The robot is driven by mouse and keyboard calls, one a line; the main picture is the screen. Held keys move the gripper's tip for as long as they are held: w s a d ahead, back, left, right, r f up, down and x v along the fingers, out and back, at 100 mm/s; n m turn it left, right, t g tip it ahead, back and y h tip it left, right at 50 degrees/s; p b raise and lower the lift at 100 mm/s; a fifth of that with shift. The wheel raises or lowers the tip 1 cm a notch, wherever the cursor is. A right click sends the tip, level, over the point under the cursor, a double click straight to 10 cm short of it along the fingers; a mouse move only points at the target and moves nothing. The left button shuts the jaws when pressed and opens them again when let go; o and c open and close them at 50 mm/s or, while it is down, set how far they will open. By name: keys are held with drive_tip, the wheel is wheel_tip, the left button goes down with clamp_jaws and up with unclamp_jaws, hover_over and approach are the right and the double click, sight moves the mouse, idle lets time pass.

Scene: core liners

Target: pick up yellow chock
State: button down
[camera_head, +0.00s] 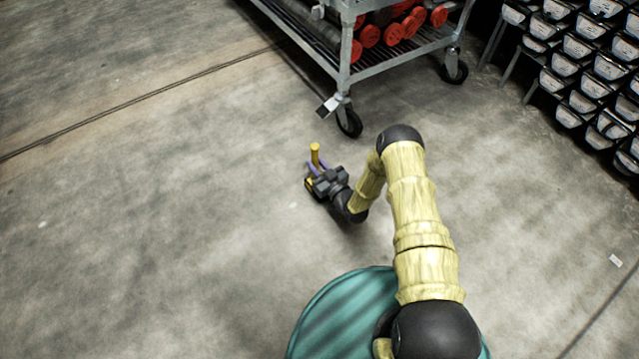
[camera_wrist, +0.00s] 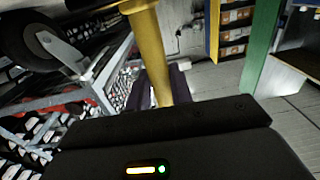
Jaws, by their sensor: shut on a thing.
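The yellow chock (camera_head: 315,153) shows in the head view as a short yellow piece standing up at the end of my arm, with more yellow low beside the gripper. In the wrist view a yellow bar of the chock (camera_wrist: 149,45) runs from the top edge down between the purple fingers. My gripper (camera_head: 312,169) is shut on the chock; its fingers also show in the wrist view (camera_wrist: 163,88). Part of the chock is hidden behind the gripper body. I cannot tell how far it is off the floor.
A grey wheeled cart (camera_head: 345,75) with red-ended cylinders (camera_head: 393,34) stands just beyond the gripper, its black caster (camera_head: 349,122) close by. A rack of black bins (camera_head: 590,60) stands at the upper right. The concrete floor (camera_head: 150,220) to the left is clear.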

sight(316, 147)
drive_tip(key=shift+r, duration=0.1)
wheel_tip(316, 147, up, 10)
drive_tip(key=p, duration=0.6)
drive_tip(key=shift+p, duration=0.4)
